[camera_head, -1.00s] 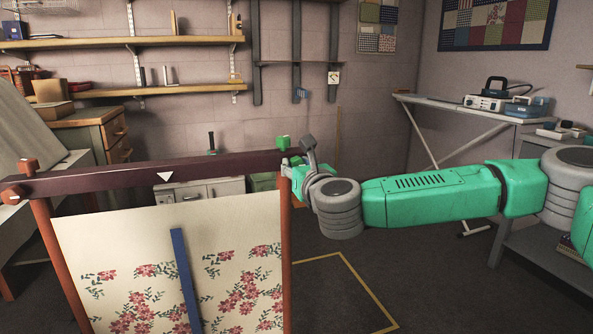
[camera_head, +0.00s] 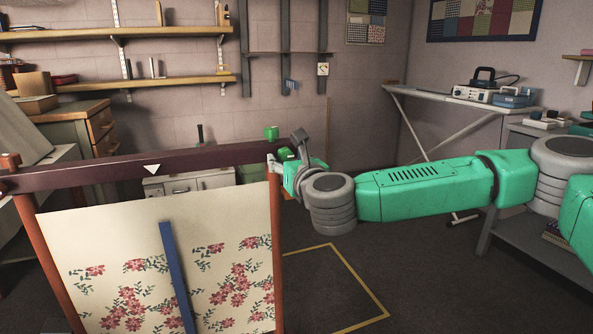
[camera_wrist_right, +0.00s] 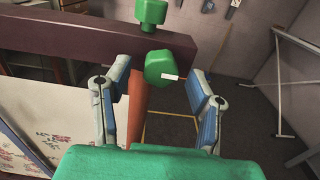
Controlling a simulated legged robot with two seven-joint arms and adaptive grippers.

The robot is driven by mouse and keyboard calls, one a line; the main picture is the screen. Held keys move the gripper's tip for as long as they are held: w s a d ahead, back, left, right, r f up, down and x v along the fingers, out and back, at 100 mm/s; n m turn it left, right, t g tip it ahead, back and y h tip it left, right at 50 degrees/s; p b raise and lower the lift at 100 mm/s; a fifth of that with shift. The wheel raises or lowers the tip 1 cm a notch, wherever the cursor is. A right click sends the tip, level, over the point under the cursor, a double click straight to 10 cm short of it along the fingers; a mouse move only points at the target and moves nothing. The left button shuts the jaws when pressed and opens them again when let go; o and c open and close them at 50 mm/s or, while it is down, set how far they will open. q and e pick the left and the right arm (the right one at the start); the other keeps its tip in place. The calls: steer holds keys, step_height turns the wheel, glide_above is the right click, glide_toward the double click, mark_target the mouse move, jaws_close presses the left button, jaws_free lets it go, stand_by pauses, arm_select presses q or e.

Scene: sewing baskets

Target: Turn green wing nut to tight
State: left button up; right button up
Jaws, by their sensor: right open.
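A green wing nut (camera_wrist_right: 160,67) with a white mark on one side sits at the right end of the dark wooden beam (camera_wrist_right: 70,38). It also shows small in the head view (camera_head: 285,153). A second green knob (camera_head: 271,133) stands on top of the beam end; the wrist view shows it too (camera_wrist_right: 153,12). My right gripper (camera_wrist_right: 160,80) is open, its two blue-padded fingers on either side of the wing nut, with a gap to each. In the head view the right gripper (camera_head: 289,170) is at the beam end, partly hidden by its wrist. My left gripper is out of view.
The beam tops a frame with reddish posts (camera_head: 277,255) and hanging flowered cloth (camera_head: 120,230). A white triangle (camera_head: 152,169) marks the beam. A blue strip (camera_head: 178,275) lies against the cloth. Open floor (camera_head: 325,285) with yellow lines is right of the frame.

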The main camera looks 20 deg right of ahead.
steer(key=s, duration=1)
steer(key=shift+s+d+f, duration=0.15)
steer(key=shift+s, duration=0.2)
